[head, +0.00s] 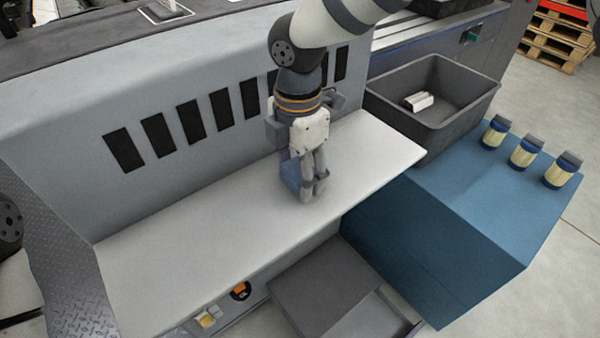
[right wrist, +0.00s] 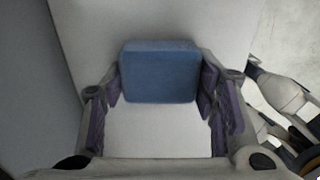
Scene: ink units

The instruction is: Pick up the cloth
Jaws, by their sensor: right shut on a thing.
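The cloth (right wrist: 160,72) is a blue, block-like folded piece. In the right wrist view it sits between the two fingers of my right gripper (right wrist: 160,90), which touch it on both sides. In the head view my right gripper (head: 312,190) points down at the white shelf (head: 200,235), shut on the cloth. There the cloth (head: 290,174) shows only as a blue patch behind the fingers. It is at or just above the shelf; I cannot tell whether it touches. My left gripper is not in view.
A dark grey bin (head: 455,85) with a white item (head: 418,101) inside stands right of the shelf. Several blue-and-cream containers, one of them at the bin's side (head: 495,132), stand on a blue cabinet (head: 460,205). A slotted grey machine wall (head: 80,110) rises behind the shelf.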

